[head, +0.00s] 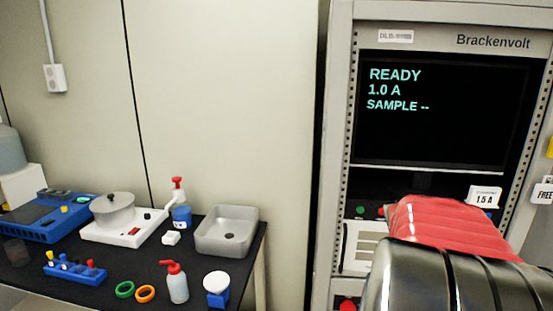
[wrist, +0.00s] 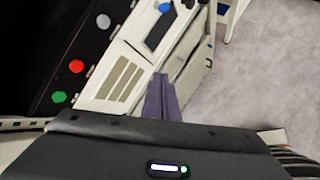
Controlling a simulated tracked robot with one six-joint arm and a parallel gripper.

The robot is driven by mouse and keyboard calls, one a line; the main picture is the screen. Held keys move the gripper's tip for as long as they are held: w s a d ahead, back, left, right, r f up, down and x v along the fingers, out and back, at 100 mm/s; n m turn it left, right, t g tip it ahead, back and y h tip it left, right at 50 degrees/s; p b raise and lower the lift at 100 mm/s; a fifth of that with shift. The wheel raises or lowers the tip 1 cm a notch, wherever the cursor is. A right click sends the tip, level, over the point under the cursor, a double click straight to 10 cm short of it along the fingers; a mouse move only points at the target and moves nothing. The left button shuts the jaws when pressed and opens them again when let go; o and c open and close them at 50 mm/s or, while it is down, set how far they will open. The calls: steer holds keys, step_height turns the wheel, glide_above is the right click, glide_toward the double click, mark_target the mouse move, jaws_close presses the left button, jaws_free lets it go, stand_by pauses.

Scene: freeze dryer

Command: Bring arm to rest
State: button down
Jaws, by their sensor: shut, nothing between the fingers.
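My arm, with a red sleeve and dark metal bands, reaches across the lower right of the head view, in front of the Brackenvolt cabinet (head: 340,120). My gripper (wrist: 160,82) shows in the wrist view as dark narrow fingers close together, shut and empty. The fingers are in front of the cabinet's pale lower panel (wrist: 120,85); I cannot tell whether they touch it. Green (wrist: 59,97), red (wrist: 76,66) and grey (wrist: 103,21) round buttons are to the left of the fingers. The gripper is hidden in the head view.
The cabinet screen (head: 440,110) reads READY, 1.0 A, SAMPLE --. A black bench (head: 90,285) at the left holds a grey basin (head: 228,230), a hotplate (head: 122,225), a wash bottle (head: 175,283) and a blue tube rack (head: 75,270). Grey floor (wrist: 265,75) at the right of the wrist view is clear.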

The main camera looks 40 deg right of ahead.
steer(key=w+a+r+m+t+y, duration=0.1)
steer(key=w+a+m+y, duration=0.3)
steer(key=a, duration=0.9)
steer(key=w+a+r+m+t+h, duration=0.1)
steer(key=w+a+m+t, duration=0.15)
steer(key=w+a, duration=0.65)
steer(key=s+a+f+m+y, duration=0.1)
steer(key=s+a+m+y, duration=0.1)
steer(key=a, duration=1.1)
steer(key=s+a+f+m+y, duration=0.1)
steer(key=s+a+m+y, duration=0.2)
steer(key=s+a, duration=0.4)
steer(key=a+m, duration=0.1)
steer(key=a, duration=0.6)
steer(key=shift+s+f+m, duration=0.25)
steer(key=shift+s+m, duration=0.05)
steer(key=shift+m, duration=0.05)
